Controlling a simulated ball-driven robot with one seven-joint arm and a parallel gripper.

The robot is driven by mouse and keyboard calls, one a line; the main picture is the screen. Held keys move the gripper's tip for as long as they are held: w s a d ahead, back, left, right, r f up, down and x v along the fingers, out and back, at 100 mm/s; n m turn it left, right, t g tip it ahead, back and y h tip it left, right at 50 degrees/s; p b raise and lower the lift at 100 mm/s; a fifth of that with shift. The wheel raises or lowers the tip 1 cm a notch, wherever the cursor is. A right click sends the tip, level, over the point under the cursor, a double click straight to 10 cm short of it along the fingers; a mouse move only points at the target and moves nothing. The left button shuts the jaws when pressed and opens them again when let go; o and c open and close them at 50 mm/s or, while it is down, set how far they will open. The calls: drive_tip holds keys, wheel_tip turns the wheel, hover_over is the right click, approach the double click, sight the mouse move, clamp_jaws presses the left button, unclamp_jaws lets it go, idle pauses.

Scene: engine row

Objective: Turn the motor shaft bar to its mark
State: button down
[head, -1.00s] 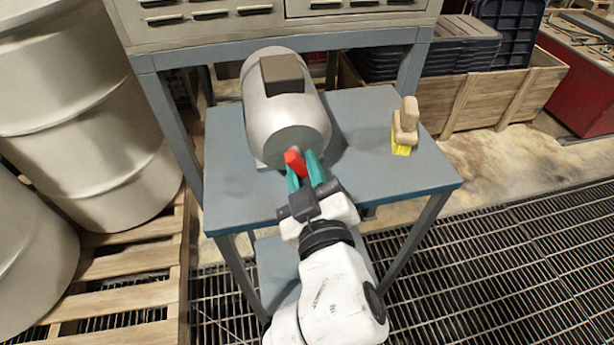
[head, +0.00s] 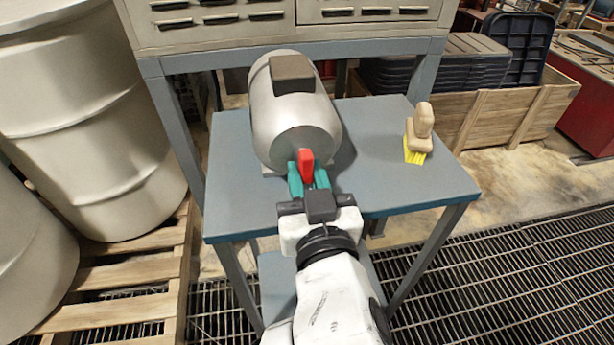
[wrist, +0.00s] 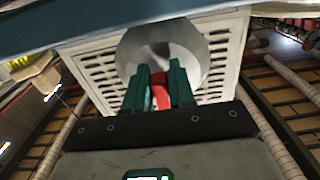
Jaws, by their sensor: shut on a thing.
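The grey motor (head: 295,112) lies on the blue-grey table, with a dark box on top and its round end face toward me. The red shaft bar (head: 306,163) stands out from that face and looks close to upright in the head view. My gripper (head: 308,180), with green fingers, is shut on the bar from the front. In the wrist view the red bar (wrist: 161,97) shows between the fingers (wrist: 158,88), in front of the motor's round end (wrist: 163,50). I cannot make out the mark in either view.
A brush with yellow bristles (head: 418,135) stands on the right of the table (head: 385,180). A drawer cabinet (head: 285,22) is above the table's back. Pale drums (head: 95,120) stand at left, a wooden crate (head: 500,115) at right. The table's front right is clear.

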drive_tip(key=shift+f, duration=0.2)
drive_tip(key=c, duration=1.3)
unclamp_jaws()
drive_tip(key=shift+o, duration=1.3)
drive_tip(key=shift+r, duration=0.15)
drive_tip(key=shift+s, duration=0.1)
drive_tip(key=v, duration=1)
drive_tip(key=shift+s, duration=0.3)
drive_tip(key=shift+d, duration=0.1)
